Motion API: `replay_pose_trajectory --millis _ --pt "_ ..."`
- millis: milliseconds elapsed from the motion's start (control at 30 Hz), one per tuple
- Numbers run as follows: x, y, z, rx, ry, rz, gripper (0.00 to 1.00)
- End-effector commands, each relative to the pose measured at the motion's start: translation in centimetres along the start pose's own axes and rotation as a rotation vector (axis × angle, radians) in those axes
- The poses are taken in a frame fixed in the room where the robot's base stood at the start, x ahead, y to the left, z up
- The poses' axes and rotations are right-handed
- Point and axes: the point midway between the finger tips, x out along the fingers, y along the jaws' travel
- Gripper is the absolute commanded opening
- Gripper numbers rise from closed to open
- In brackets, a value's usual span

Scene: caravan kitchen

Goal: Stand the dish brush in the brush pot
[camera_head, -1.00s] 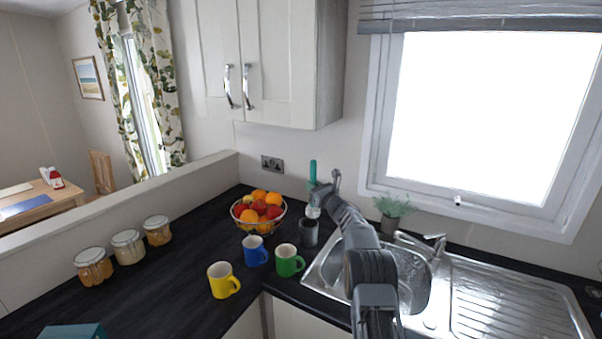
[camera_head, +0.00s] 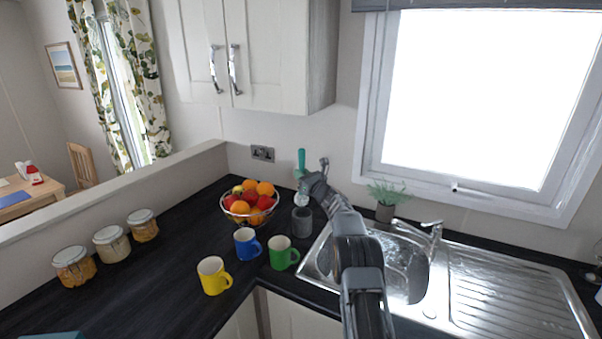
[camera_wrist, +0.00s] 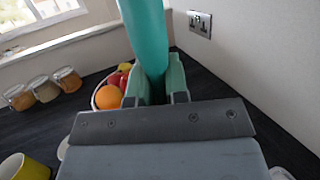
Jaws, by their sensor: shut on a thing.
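The dish brush has a teal handle (camera_head: 301,158) and a pale head (camera_head: 301,199). My gripper (camera_head: 305,182) is shut on the handle and holds the brush upright, head down. The dark grey brush pot (camera_head: 302,222) stands on the worktop between the fruit bowl and the sink. The brush head is directly over the pot's mouth in the head view; I cannot tell whether it is just above the rim or slightly inside. In the wrist view the teal handle (camera_wrist: 147,35) rises between the fingers (camera_wrist: 157,92); the pot is hidden there.
A wire fruit bowl (camera_head: 227,214) is left of the pot. A green mug (camera_head: 281,255), blue mug (camera_head: 246,245) and yellow mug (camera_head: 213,278) stand in front. The steel sink (camera_head: 408,285) and a potted plant (camera_head: 385,211) are to the right. Lidded jars (camera_head: 110,245) stand far left.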

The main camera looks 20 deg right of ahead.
Motion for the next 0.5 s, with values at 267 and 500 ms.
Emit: replay_pose_trajectory --millis 267,500 --pt "-0.6 -0.1 -2.5 0.002 -0.001 -0.001 0.00" --pt "-1.1 -0.1 -4.7 0.000 -0.001 -0.002 0.00"
